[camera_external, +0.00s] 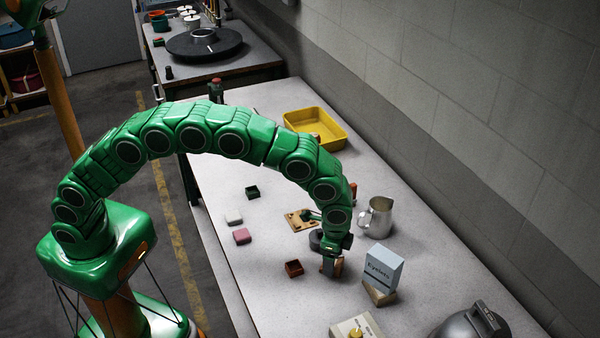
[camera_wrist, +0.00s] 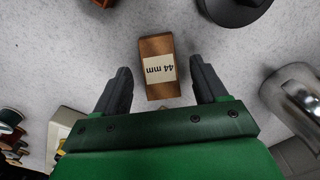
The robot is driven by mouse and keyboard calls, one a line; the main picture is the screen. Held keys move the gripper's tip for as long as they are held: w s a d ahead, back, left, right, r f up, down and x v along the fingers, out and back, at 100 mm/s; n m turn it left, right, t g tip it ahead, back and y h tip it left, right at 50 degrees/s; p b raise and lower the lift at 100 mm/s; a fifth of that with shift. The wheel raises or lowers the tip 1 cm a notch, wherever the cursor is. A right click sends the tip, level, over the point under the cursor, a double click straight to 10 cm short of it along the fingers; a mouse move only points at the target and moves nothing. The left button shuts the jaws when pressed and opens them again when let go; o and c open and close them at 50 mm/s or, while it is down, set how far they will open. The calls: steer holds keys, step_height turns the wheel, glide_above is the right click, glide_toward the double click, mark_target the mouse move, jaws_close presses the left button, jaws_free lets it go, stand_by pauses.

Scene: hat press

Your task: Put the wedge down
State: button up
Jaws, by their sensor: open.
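The wedge, a brown wooden block with a pale label reading "44 mm" (camera_wrist: 159,70), shows in the wrist view between my gripper's (camera_wrist: 160,82) two dark fingers. The fingers are open, with a gap on each side of the block. The block appears to rest on the grey tabletop. In the external view my gripper (camera_external: 333,260) points down at the table's right-middle part, and the wedge (camera_external: 331,268) is partly hidden by it.
A small red-brown tray (camera_external: 293,268) lies to the left. A metal pitcher (camera_external: 377,217) and yellow tray (camera_external: 315,127) are behind. The table's left front is clear.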

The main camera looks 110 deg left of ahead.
step_height(320, 180, up, 10)
steer(key=s+d+r, duration=0.8)
steer(key=s, duration=0.3)
steer(key=s+d+r, duration=0.2)
steer(key=s+d, duration=0.1)
steer(key=s, duration=0.6)
steer(key=s+d+r+g, duration=0.1)
steer(key=s+d, duration=0.3)
steer(key=s, duration=0.5)
steer(key=s+d+r, duration=0.2)
steer(key=s+d, duration=0.1)
steer(key=s, duration=0.7)
steer(key=s+d+f, duration=0.2)
steer(key=s+f, duration=0.1)
steer(key=s, duration=1.2)
steer(key=shift+g, duration=0.4)
